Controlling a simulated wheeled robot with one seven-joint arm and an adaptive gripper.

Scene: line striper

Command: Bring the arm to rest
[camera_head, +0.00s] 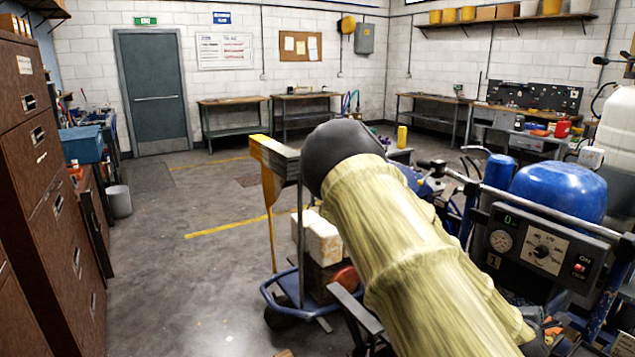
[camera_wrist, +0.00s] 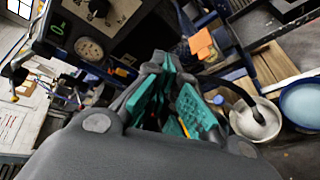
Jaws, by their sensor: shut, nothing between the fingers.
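My arm, in a pale yellow sleeve with a dark rounded joint, reaches up across the middle and lower right of the head view. It hides part of the line striper behind it. My gripper (camera_wrist: 164,75), with teal finger pads, is in the middle of the wrist view. It is shut and holds nothing. The line striper's control panel (camera_head: 540,246) has a gauge, a dial and a green 0 display. The panel's gauge also shows at the upper left of the wrist view (camera_wrist: 89,48). I cannot tell how far the fingers are from the machine.
A blue tank (camera_head: 560,190) and handle bars stand right of my arm. A blue-framed cart (camera_head: 283,292) with white blocks is close left of it. Brown cabinets (camera_head: 40,170) line the left edge. An open white bucket (camera_wrist: 257,118) is at right in the wrist view. The left-centre floor is clear.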

